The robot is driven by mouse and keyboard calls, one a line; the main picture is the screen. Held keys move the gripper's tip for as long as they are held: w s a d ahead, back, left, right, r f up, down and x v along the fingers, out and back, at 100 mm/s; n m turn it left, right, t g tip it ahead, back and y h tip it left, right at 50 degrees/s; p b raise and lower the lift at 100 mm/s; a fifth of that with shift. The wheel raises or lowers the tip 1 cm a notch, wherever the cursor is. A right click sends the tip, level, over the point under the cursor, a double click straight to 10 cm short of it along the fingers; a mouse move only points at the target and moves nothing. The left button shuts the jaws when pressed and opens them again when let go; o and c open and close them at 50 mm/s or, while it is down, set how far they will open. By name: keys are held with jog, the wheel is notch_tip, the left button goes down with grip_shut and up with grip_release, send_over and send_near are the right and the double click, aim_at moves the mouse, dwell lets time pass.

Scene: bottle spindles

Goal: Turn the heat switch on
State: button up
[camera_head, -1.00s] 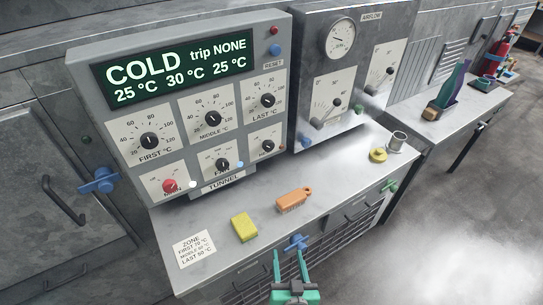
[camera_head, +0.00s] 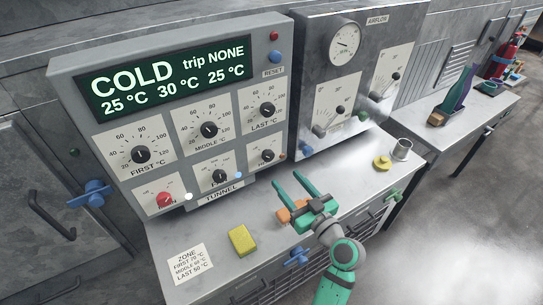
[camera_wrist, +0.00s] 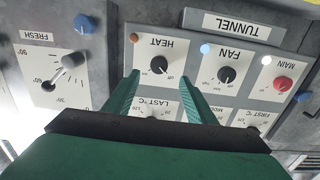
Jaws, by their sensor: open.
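The heat switch is a black knob (camera_head: 267,155) on a white plate at the lower right of the grey tunnel panel. In the wrist view, which is upside down, the heat knob (camera_wrist: 158,65) sits between and beyond my fingers, and the small lamp beside it (camera_wrist: 133,41) looks dull brown. I cannot surely read the knob's setting. My gripper (camera_head: 287,178) is open and empty in front of the panel's lower right, pointing at it and apart from the knob. The display (camera_head: 165,75) reads COLD, trip NONE.
The fan knob (camera_wrist: 226,75) and red main knob (camera_wrist: 283,84) are beside heat; their lamps look blue and white. An airflow panel (camera_head: 300,75) stands right. A yellow sponge (camera_head: 242,240) and partly hidden orange brush (camera_head: 284,216) lie on the bench.

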aim_at(269, 158)
jog(key=x, duration=0.9)
jog(key=shift+w+r, duration=0.2)
jog(key=shift+w, duration=0.25)
jog(key=shift+w+a, duration=0.4)
jog(key=shift+w, duration=0.05)
jog(key=shift+a, duration=0.15)
jog(key=shift+s, duration=0.1)
jog(key=c, duration=1)
